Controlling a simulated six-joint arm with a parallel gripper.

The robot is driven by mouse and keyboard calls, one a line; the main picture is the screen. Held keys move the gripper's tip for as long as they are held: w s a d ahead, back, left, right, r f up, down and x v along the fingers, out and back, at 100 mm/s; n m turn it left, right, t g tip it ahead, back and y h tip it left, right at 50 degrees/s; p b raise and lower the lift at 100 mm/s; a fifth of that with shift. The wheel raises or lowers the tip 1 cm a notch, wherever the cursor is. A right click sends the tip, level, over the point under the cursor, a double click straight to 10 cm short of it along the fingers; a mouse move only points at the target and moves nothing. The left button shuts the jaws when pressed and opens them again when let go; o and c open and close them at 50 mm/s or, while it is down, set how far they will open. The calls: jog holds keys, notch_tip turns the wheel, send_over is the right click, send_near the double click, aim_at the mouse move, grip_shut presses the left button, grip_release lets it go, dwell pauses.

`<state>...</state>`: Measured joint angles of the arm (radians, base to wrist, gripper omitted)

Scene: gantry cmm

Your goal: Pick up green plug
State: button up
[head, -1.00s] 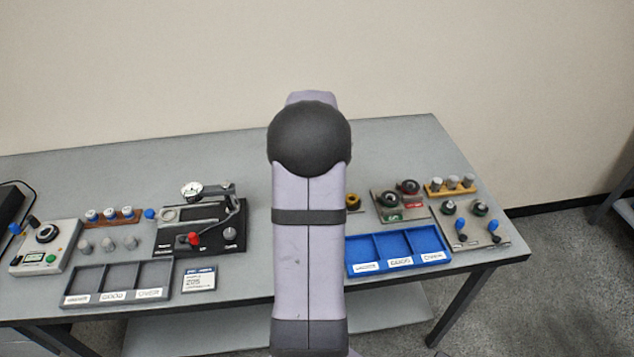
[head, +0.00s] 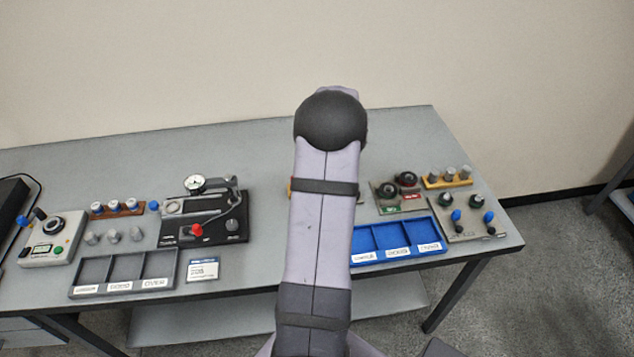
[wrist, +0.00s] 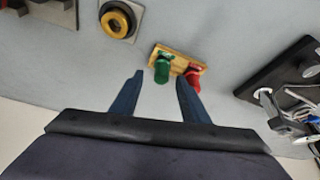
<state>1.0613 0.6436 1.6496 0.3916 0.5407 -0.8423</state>
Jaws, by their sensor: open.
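The green plug (wrist: 161,72) stands in a small yellow-tan holder (wrist: 178,58) in the wrist view, beside a red plug (wrist: 193,76). My gripper (wrist: 158,80) is open and empty, its two dark blue fingers reaching toward the holder. The green plug shows between the fingertips in the picture, nearer the left finger, with the red plug close to the right fingertip. I cannot tell how far above the table the fingers are. In the head view my own arm hides the gripper and both plugs.
A yellow ring on a plate (wrist: 117,20) lies left of the holder in the wrist view, and the black gauge fixture (wrist: 283,82) lies right. In the head view, a blue tray (head: 399,241) and grey tray (head: 124,273) line the front edge. The table's back strip is clear.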

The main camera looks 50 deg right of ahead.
jog(key=shift+p+x, duration=1)
jog(key=shift+x, duration=1.3)
jog(key=shift+w, duration=0.1)
grip_shut()
jog(key=shift+r, duration=0.15)
